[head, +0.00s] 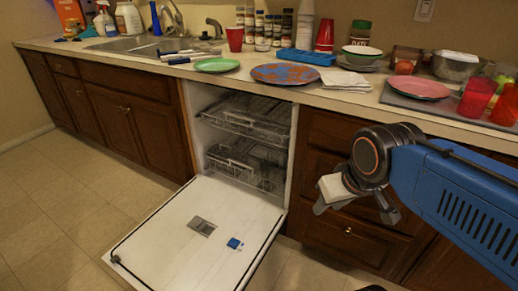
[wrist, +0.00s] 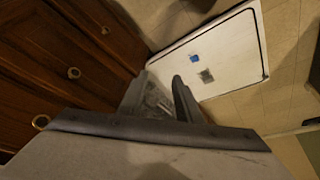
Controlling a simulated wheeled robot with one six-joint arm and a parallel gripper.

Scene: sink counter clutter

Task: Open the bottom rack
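The dishwasher stands open in the head view, with its white door (head: 160,235) folded down flat. Its dark wire bottom rack (head: 240,168) sits inside the tub, below the upper rack (head: 250,122). My gripper (head: 354,210) is right of the dishwasher, in front of the brown drawers and apart from the racks. In the wrist view, the two grey fingers of my gripper (wrist: 157,92) stand apart with nothing held. A small part of the dishwasher interior (wrist: 156,104) shows between them; which rack it is, I cannot tell. The door (wrist: 225,50) lies beyond the fingertips.
Brown drawers (head: 345,232) with round knobs are right of the dishwasher, close to my gripper. The counter above holds a blue and orange plate (head: 285,74), a green plate (head: 216,65), red cups (head: 477,98) and other clutter. The tiled floor (head: 50,215) left of the door is clear.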

